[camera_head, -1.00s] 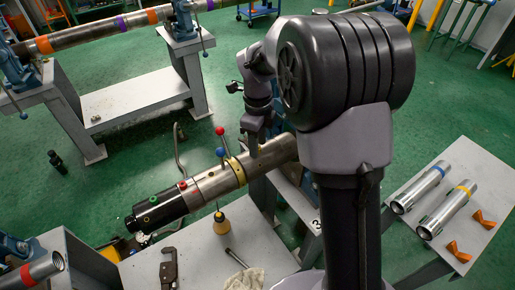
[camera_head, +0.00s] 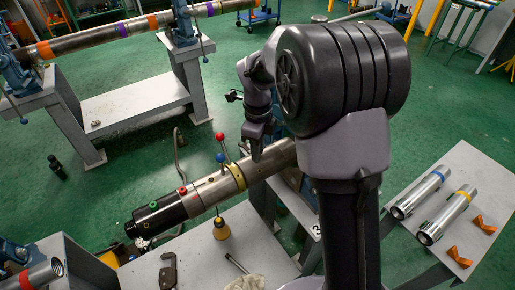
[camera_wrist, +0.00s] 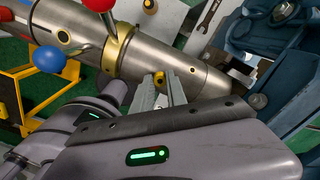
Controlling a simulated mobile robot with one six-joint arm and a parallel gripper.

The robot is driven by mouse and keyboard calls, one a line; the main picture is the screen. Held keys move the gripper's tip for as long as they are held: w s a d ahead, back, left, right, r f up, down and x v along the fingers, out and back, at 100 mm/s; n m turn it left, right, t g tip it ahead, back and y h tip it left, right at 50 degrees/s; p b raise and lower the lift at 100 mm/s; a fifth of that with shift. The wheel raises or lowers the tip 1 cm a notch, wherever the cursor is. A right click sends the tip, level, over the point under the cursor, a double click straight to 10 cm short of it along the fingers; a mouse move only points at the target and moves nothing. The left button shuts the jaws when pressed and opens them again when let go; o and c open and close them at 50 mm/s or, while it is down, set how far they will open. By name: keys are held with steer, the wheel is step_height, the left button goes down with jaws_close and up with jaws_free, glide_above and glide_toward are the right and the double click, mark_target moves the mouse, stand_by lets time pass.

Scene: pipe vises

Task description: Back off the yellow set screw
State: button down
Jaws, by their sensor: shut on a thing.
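A steel pipe (camera_head: 272,160) with a brass collar (camera_head: 236,176) lies in a vise. It crosses the wrist view (camera_wrist: 190,72) too. The yellow set screw (camera_wrist: 159,77) shows between my fingertips on the pipe's side, right of the collar. My gripper (camera_head: 256,157) points down at the pipe, and in the wrist view my gripper (camera_wrist: 163,88) is shut on the screw. The fingers partly cover the screw, and in the head view it is hidden. How far the screw sticks out cannot be told.
A red-knobbed lever (camera_head: 220,136) and a blue-knobbed lever (camera_head: 220,157) stand up beside the collar, left of my gripper. The pipe's black end (camera_head: 158,214) reaches left over a grey bench. Two loose pipes (camera_head: 420,195) lie on a side table at right.

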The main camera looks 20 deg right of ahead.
steer(key=n+p, duration=0.2)
steer(key=n, duration=0.3)
steer(key=shift+r, duration=0.1)
steer(key=n+p, duration=0.2)
steer(key=n, duration=0.2)
steer(key=n+p, duration=0.2)
steer(key=n, duration=0.3)
steer(key=n+p, duration=0.2)
steer(key=n, duration=0.2)
steer(key=shift+n, duration=0.3)
steer(key=n+p, duration=0.1)
steer(key=n, duration=0.3)
steer(key=shift+s+p, duration=0.1)
steer(key=shift+p, duration=0.25)
steer(key=n+p, duration=0.1)
steer(key=n, duration=0.4)
steer(key=shift+p, duration=0.35)
steer(key=n+p, duration=0.1)
steer(key=n, duration=0.3)
steer(key=shift+n+p, duration=0.3)
steer(key=shift+p, duration=0.05)
steer(key=shift+n+p, duration=0.7)
steer(key=shift+n, duration=1.4)
steer(key=shift+f, duration=0.2)
